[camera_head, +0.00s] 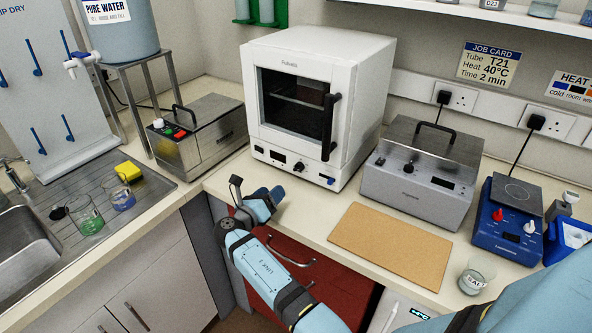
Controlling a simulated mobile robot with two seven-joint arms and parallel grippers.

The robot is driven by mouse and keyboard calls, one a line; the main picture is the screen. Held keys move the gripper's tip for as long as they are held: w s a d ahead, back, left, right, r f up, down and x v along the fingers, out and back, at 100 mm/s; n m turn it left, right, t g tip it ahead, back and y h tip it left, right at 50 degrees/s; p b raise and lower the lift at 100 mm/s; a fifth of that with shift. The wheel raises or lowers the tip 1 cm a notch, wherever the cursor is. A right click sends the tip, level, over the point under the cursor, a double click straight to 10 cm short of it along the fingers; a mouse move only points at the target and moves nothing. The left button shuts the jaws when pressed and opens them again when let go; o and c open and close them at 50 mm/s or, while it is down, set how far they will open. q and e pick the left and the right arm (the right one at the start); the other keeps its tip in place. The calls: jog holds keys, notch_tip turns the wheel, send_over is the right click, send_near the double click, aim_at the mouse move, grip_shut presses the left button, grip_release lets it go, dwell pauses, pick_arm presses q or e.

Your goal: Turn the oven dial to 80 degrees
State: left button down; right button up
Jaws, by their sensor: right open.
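The white oven (358,95) stands at the back middle of the bench with its dark-windowed door shut. The oven dial (299,167) is a small black knob low on its front panel, right of a small dark display (277,157). The dial's setting is too small to read. My right gripper (268,198) is at the bench's front edge, below and left of the dial and apart from it. It is open, with nothing visible in it; its fingers are small and partly hidden by the wrist. My left gripper is not in view.
The oven's black door handle (329,127) sticks out above the dial. A grey lidded bath (416,189) stands right of the oven and a steel box (200,135) left.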

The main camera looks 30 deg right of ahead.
aim_at(296, 170)
jog(key=x, duration=1.1)
jog(key=shift+w+d+p, duration=0.15)
jog(key=shift+d+p, duration=0.15)
jog(key=shift+d, duration=0.05)
jog(key=shift+r, duration=0.1)
jog(key=shift+c, duration=0.2)
jog(key=c, duration=0.9)
